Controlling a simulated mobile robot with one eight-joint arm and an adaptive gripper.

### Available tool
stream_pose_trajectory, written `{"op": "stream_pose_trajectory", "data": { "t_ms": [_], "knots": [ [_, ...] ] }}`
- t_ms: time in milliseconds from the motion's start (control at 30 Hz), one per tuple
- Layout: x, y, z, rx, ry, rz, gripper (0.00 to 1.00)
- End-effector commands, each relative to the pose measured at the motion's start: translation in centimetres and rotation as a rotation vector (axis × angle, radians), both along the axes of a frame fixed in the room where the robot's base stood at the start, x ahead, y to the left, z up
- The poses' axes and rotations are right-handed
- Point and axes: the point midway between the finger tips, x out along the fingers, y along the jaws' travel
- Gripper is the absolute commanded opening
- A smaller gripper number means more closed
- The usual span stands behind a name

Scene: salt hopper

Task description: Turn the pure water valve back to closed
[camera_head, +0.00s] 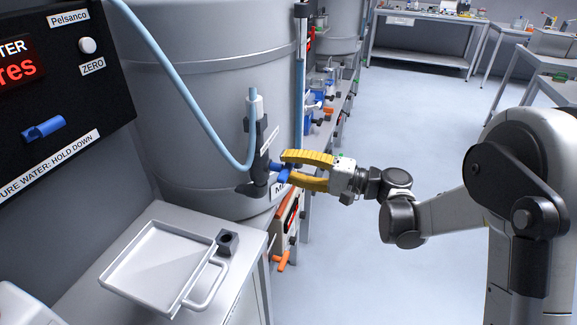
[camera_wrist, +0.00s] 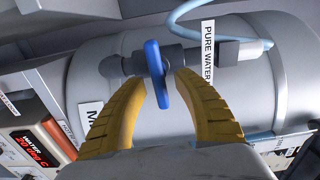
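The pure water valve is a dark body (camera_head: 259,150) on the large grey tank, with a blue handle (camera_head: 279,171). In the wrist view, the blue handle (camera_wrist: 158,75) stands across the dark pipe, slightly tilted, beside a "PURE WATER" label (camera_wrist: 208,52). My gripper (camera_head: 287,168) has its yellow fingers at the handle, one on each side. The wrist view shows the fingers apart, with the handle between their tips and gaps beside it. My gripper is open; whether a tip touches the handle cannot be told.
A light blue hose (camera_head: 190,105) runs to the valve. A black panel (camera_head: 75,85) with a blue lever (camera_head: 44,128) is at left. A tray (camera_head: 160,262) lies on the bench below. An orange-handled unit (camera_head: 284,235) stands under the valve.

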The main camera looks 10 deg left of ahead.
Motion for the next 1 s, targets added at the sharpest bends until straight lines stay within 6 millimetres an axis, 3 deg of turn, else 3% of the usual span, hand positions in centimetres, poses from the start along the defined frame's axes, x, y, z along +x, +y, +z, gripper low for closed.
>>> {"op": "stream_pose_trajectory", "data": {
  "t_ms": [267,700,1000],
  "knots": [
    [0.0,-0.8,0.0,0.000,0.000,-0.002,0.36],
    [-0.7,-9.8,0.0,0.000,0.000,-0.004,0.36],
    [-1.0,-12.0,0.0,0.000,0.000,0.001,0.36]
  ]
}}
